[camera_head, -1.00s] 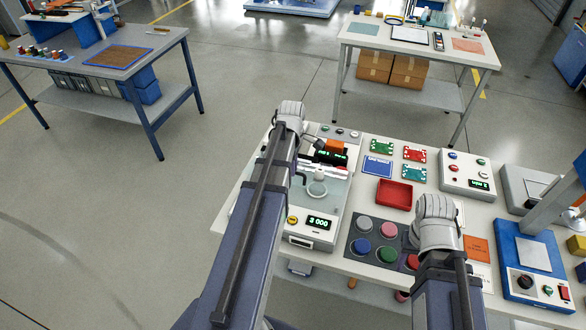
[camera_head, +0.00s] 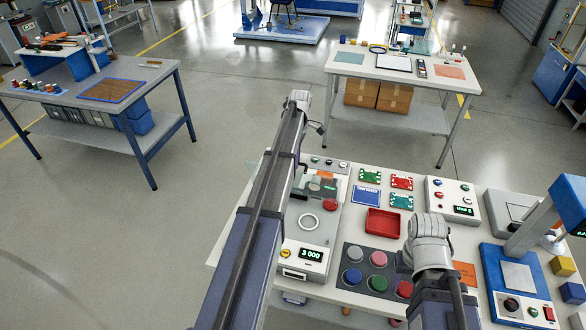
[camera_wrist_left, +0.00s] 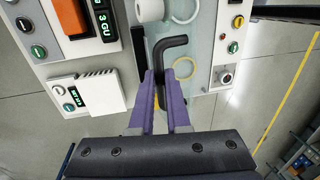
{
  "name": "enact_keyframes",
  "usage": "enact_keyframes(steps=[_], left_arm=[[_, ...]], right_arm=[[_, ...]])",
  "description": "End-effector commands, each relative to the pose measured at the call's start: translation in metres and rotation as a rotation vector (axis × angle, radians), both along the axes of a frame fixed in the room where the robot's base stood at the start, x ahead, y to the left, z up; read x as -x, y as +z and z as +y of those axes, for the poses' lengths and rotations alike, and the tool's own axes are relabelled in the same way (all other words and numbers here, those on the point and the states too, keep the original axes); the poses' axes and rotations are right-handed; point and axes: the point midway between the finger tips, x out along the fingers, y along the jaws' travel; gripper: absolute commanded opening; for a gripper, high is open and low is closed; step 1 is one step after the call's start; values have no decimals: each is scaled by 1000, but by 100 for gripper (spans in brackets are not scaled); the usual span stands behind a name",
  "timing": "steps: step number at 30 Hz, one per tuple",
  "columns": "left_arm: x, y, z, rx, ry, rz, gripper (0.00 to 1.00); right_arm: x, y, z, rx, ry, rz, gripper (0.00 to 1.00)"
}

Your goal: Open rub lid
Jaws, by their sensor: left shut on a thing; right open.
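The rub tester (camera_head: 305,262) is a pale bench machine with a green "3 000" display and a light ring on its bed. Its clear lid (camera_wrist_left: 205,50) is a greenish see-through pane in the left wrist view, and it looks raised off the bed. A black bent handle (camera_wrist_left: 174,42) sits at the lid. My left gripper (camera_wrist_left: 163,78) has its purple fingers shut on the handle. In the head view my left arm hides part of the tester and the lid. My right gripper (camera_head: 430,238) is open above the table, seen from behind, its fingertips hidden.
A red tray (camera_head: 382,223), a dark mat with coloured round pads (camera_head: 352,255) and a blue press (camera_head: 512,290) stand right of the tester. A gloss meter with a "3 GU" display (camera_wrist_left: 103,25) is close to my left gripper. Floor left of the table is clear.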

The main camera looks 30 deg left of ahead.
Motion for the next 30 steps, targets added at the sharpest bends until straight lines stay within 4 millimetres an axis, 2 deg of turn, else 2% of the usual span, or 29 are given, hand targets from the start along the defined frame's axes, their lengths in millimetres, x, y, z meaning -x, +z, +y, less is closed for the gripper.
enact_keyframes(steps=[1, 9, 29, 30], left_arm=[[-13, -3, 3, 7, -1, 27, 0], [-28, -5, 7, 34, 0, 140, 0], [-31, -3, 7, 44, 1, 185, 0], [-31, -3, 7, 44, 1, 185, 19]], right_arm=[[0, -4, 0, 0, 0, 0, 50], [0, -12, 0, 0, -1, -1, 50], [0, -14, 0, 0, -1, -1, 50], [0, -14, 0, 0, -1, -1, 50]])
